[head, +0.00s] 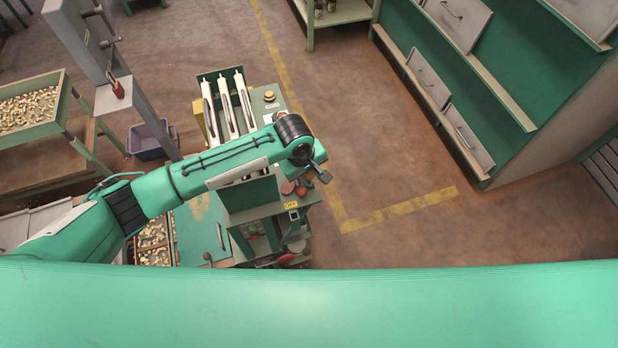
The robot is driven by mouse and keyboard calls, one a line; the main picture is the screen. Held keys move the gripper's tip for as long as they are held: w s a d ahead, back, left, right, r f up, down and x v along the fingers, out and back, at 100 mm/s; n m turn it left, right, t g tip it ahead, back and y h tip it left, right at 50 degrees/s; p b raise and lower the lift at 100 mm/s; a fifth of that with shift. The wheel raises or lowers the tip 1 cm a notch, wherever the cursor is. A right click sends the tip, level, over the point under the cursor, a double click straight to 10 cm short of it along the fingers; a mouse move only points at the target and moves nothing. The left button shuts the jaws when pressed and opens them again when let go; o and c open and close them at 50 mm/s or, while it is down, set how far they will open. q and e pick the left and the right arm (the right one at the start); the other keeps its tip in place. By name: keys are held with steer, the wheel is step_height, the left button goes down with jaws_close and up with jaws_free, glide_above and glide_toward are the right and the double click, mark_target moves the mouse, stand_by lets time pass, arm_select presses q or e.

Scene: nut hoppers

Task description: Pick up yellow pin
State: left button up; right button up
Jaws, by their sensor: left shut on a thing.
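My left arm reaches in from the left across the green machine, and its left gripper (314,171) hangs just past the dark wrist joint, over the machine's right front edge. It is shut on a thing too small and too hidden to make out. I cannot pick out a yellow pin for certain. A small round yellow-orange knob (269,96) sits on the machine's top panel, apart from the gripper. My right gripper is not in view.
The green machine (287,97) has several upright white chutes (228,105) and reddish knobs (289,188). A hopper of nuts (28,108) and a purple bin (150,139) stand left. Green shelving with drawers (468,138) stands right. The brown floor between is clear, with yellow lines.

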arm_select(q)
steer(key=shift+r, duration=0.15)
steer(key=shift+c, duration=0.2)
steer(key=shift+r, duration=0.25)
step_height(320, 180, up, 19)
steer(key=b, duration=0.3)
steer(key=shift+r, duration=0.15)
stand_by(0.3)
